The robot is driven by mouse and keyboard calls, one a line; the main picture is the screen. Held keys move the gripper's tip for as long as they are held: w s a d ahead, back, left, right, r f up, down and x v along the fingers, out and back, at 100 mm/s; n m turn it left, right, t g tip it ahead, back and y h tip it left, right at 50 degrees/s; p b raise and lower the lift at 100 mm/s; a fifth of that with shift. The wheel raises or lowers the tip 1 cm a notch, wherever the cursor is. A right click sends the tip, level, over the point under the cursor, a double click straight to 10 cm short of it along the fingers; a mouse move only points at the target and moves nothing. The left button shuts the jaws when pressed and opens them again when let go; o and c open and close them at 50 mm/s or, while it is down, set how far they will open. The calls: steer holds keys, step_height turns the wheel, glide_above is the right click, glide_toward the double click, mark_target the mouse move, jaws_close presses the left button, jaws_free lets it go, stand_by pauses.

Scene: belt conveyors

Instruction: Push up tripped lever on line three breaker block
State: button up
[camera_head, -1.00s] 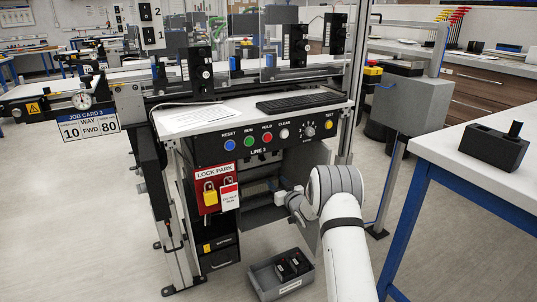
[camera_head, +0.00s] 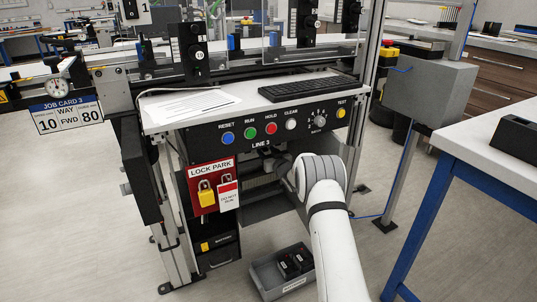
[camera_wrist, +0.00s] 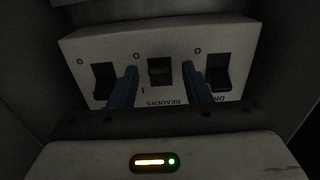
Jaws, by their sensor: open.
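The breaker block (camera_wrist: 185,45) is a pale box in the wrist view, its lettering upside down. It has three dark switch slots with "0" marks above them in the picture. The middle lever (camera_wrist: 160,73), by the word "READERS", sits differently from the left lever (camera_wrist: 103,88) and right lever (camera_wrist: 218,84), which reach lower in the picture. My gripper (camera_wrist: 159,70) is open, its two blue fingers either side of the middle lever and apart from it. Contact with the block cannot be told. In the head view the block and fingers are hidden inside the LINE 3 console (camera_head: 205,145).
Dark walls close in around the block in the wrist view. A lock park board (camera_head: 213,172) with a yellow padlock hangs left of my arm. A grey bin (camera_head: 267,283) with dark items stands on the floor below. A white-topped bench (camera_head: 480,135) is at the right.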

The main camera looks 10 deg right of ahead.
steer(key=shift+w+a, duration=0.1)
steer(key=shift+w, duration=0.25)
